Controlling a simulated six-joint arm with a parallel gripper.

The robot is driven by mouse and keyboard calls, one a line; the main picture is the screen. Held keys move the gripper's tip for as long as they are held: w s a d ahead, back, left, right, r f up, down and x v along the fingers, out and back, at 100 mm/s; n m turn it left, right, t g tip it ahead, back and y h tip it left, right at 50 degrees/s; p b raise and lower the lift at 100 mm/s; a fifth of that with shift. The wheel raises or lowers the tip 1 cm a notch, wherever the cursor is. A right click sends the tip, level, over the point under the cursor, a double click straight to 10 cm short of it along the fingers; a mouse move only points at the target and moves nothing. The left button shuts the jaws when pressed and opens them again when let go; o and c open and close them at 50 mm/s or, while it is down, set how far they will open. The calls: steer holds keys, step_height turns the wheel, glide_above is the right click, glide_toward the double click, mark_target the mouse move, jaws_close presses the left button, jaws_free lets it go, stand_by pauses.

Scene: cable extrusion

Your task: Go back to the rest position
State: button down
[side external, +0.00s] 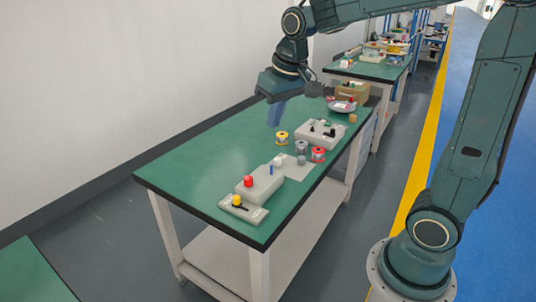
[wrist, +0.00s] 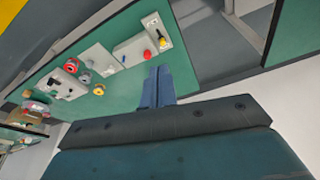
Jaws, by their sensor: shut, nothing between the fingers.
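My gripper (side external: 276,114) hangs above the far part of the green-topped table (side external: 185,165) in the side view, with its fingers pointing down. In the wrist view my gripper (wrist: 158,72) shows its blue fingers close together, shut and empty. No object touches the fingers. The gripper is apart from the table and from the things on it.
On the table stand a grey machine block with a red knob (side external: 248,181), a small box with a yellow knob (side external: 237,201), several spools including a yellow one (side external: 281,137) and a red one (side external: 318,154), and another grey device (side external: 320,131). The table's left side is bare.

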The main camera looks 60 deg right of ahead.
steer(key=s+a+n+t, duration=0.1)
steer(key=s+a, duration=0.1)
steer(key=s, duration=0.7)
steer(key=s+a+n+t, duration=0.1)
steer(key=s+a, duration=0.1)
steer(key=s, duration=0.6)
steer(key=shift+s+a+n, duration=0.3)
steer(key=shift+s, duration=0.05)
